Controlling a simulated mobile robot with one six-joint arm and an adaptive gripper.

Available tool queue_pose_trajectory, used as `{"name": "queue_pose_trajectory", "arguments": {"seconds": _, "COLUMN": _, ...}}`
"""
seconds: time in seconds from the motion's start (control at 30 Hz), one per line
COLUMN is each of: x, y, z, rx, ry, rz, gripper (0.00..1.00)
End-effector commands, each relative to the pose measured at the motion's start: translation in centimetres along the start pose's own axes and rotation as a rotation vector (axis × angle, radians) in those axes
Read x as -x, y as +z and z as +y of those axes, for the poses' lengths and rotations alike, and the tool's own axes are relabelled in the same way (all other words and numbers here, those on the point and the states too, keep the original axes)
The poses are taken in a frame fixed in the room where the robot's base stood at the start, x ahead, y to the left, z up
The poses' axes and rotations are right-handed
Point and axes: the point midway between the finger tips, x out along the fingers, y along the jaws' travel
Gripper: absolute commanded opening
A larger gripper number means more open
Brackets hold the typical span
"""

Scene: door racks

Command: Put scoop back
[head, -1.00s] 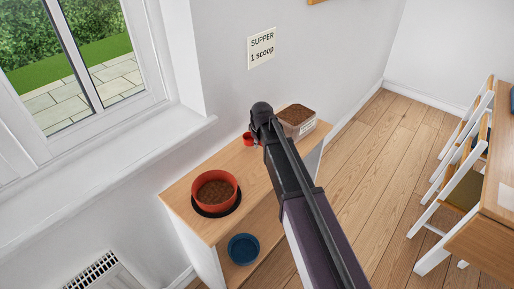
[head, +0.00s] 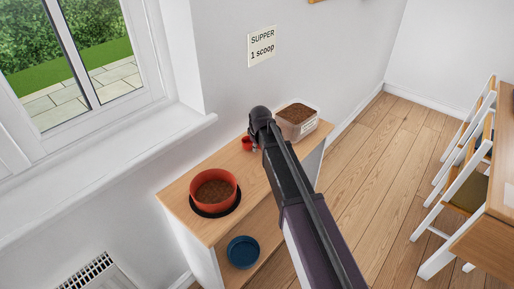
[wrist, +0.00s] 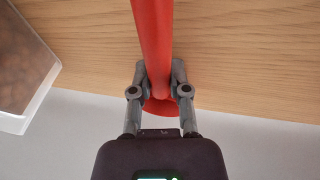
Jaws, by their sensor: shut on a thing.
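The red scoop (head: 246,143) is in my gripper, near the back of the wooden cabinet top. In the wrist view my gripper (wrist: 158,78) is shut on the red handle (wrist: 152,35), one finger on each side. The bowl end of the scoop is out of the wrist view. In the head view my wrist hides most of my gripper. The clear tub of brown kibble (head: 298,122) stands open to the right of the scoop, and its corner shows at left in the wrist view (wrist: 22,60). I cannot tell whether the scoop touches the cabinet top.
A red bowl of kibble (head: 214,189) sits on a black mat at the cabinet's front left. A blue bowl (head: 243,251) is on the lower shelf. A wall note (head: 262,46) reads "SUPPER 1 scoop". White chairs (head: 462,185) and a table stand at right.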

Motion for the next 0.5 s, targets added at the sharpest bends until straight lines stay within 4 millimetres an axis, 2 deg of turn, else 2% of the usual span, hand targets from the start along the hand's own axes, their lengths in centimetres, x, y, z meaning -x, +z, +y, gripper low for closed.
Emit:
{"name": "queue_pose_trajectory", "arguments": {"seconds": 0.23, "x": -0.4, "y": 0.1, "z": -0.06, "rx": 0.0, "ry": 0.0, "rz": 0.0, "gripper": 0.0}}
{"name": "queue_pose_trajectory", "arguments": {"seconds": 0.27, "x": -0.31, "y": 0.09, "z": -0.05, "rx": 0.0, "ry": 0.0, "rz": 0.0, "gripper": 0.28}}
{"name": "queue_pose_trajectory", "arguments": {"seconds": 0.3, "x": -0.27, "y": 0.08, "z": -0.04, "rx": 0.0, "ry": 0.0, "rz": 0.0, "gripper": 0.4}}
{"name": "queue_pose_trajectory", "arguments": {"seconds": 0.37, "x": -0.27, "y": 0.07, "z": -0.03, "rx": 0.0, "ry": 0.0, "rz": 0.0, "gripper": 0.57}}
{"name": "queue_pose_trajectory", "arguments": {"seconds": 0.5, "x": -0.26, "y": 0.07, "z": -0.03, "rx": 0.0, "ry": 0.0, "rz": 0.0, "gripper": 0.57}}
